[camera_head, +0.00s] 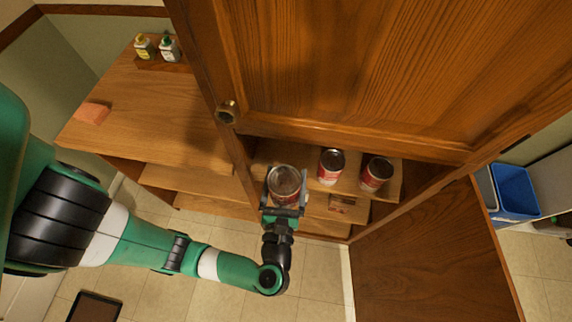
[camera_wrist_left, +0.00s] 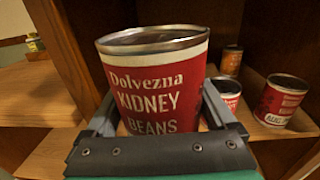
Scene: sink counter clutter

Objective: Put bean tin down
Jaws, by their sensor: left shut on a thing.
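The bean tin (camera_head: 285,180) is a red-labelled can with a silver top. In the left wrist view the tin (camera_wrist_left: 155,85) reads "Dolvezna Kidney Beans" and stands roughly upright between the fingers. My left gripper (camera_head: 284,203) is shut on it at the front of the open cupboard; in the left wrist view the gripper (camera_wrist_left: 155,125) has a finger on each side of the tin. I cannot tell whether the tin's base touches the shelf. My right gripper is not in view.
Red tins (camera_head: 331,166) and (camera_head: 376,174) stand on the shelf to the right. A small box (camera_head: 342,203) lies on a lower shelf. The open cupboard door (camera_head: 425,255) is at right. A wooden counter (camera_head: 150,110) with a sponge (camera_head: 92,113) and two bottles is at left.

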